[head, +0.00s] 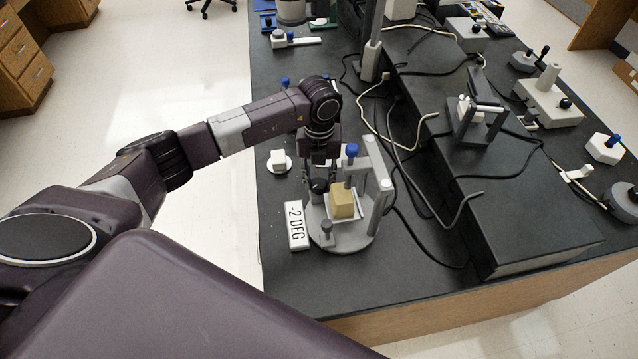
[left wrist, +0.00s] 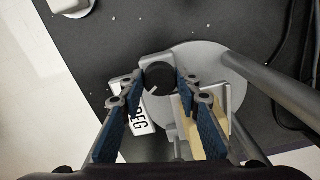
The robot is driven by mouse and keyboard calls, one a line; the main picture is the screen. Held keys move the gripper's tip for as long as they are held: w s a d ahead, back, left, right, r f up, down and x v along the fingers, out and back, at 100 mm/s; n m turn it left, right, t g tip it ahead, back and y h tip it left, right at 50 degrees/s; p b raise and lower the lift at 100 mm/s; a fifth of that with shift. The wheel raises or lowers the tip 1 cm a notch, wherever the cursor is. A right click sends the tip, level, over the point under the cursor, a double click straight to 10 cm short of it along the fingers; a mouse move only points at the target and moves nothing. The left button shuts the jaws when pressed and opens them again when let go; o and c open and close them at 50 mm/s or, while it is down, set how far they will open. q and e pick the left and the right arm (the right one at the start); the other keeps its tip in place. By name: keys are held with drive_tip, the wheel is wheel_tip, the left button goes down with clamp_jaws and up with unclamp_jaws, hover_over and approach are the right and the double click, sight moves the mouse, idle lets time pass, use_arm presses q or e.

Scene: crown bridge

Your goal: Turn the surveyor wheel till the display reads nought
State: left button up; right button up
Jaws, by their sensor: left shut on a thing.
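The surveyor wheel is a black knob (head: 319,187) on a round grey stand (head: 345,240). In the left wrist view the knob (left wrist: 158,77) shows a white pointer line and sits between the blue-padded fingers. My left gripper (head: 318,177) comes down from above and is shut on the knob; its fingers (left wrist: 158,84) are on either side of it. The white display (head: 297,226) lies left of the stand and appears to read -2 DEG. It also shows in the left wrist view (left wrist: 143,118), partly hidden by a finger. My right gripper is not in view.
A tan block (head: 341,203) sits on the stand beside the knob, near a blue-topped post (head: 351,152) and a grey upright frame (head: 380,172). A small white piece (head: 279,160) stands left. Cables (head: 405,150) run to the right. The front of the black bench is clear.

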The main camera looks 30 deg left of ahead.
use_arm(q)
drive_tip(key=shift+w+m+b, duration=0.1)
drive_tip(key=shift+m+b, duration=0.5)
drive_tip(key=shift+m, duration=0.3)
drive_tip(key=o, duration=1.1)
drive_tip(key=shift+o, duration=0.3)
